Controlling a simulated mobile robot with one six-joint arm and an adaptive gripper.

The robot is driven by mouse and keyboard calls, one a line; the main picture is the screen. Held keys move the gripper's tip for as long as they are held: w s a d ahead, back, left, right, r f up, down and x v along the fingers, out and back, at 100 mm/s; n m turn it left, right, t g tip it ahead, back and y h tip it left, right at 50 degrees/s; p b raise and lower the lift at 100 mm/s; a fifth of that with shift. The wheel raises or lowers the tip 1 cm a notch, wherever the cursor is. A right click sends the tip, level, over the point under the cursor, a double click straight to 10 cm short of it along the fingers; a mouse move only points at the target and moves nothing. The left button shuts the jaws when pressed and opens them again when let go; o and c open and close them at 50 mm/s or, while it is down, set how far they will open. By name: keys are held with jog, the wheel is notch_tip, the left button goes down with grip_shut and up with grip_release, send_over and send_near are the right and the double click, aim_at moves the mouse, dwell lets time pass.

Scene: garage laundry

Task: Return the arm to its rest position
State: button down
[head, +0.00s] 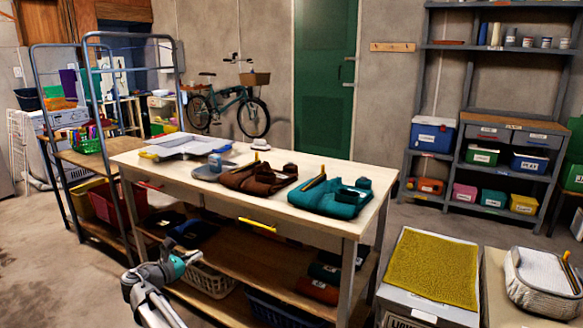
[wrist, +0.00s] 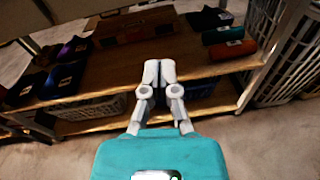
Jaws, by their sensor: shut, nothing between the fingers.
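My gripper (wrist: 159,72) is in the middle of the wrist view, with its pale fingers together and nothing between them. Its teal body fills the bottom of that view. In the head view my grey arm (head: 150,285) rises from the lower edge, left of centre, in front of the worktable (head: 130,157). The teal end of the arm is close to the table's lower shelf (head: 240,262), below the tabletop. The wrist view shows the fingers pointing toward that shelf, which also appears there (wrist: 190,62). I cannot tell the exact gap between them.
The tabletop holds a brown garment (head: 255,178), a teal garment (head: 330,198) and a grey tray (head: 188,147). A white basket (head: 207,280) stands under the lower shelf. A bin with a yellow cloth (head: 435,268) stands at right. The floor at lower left is clear.

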jog(key=s+d+f+m+g+y, duration=0.1)
jog(key=d+f+m+g, duration=0.25)
jog(key=d, duration=0.65)
jog(key=s+d+f+m+g, duration=0.25)
jog(key=d+f+m, duration=0.2)
jog(key=d, duration=0.55)
jog(key=d+f+m+g+y, duration=0.1)
jog(key=d+f+m+g, duration=0.3)
jog(key=d, duration=0.6)
jog(key=s+d+f+m+g+y, duration=0.2)
jog(key=s+d+m+y, duration=0.2)
jog(key=s+d+m, duration=0.4)
jog(key=s+d+f+m+g+y, duration=0.2)
jog(key=s+d+f+m+y, duration=0.1)
jog(key=s+d+m, duration=0.5)
notch_tip(320, 180, up, 33)
jog(key=p, duration=3.2)
jog(key=shift+a+f, duration=0.15)
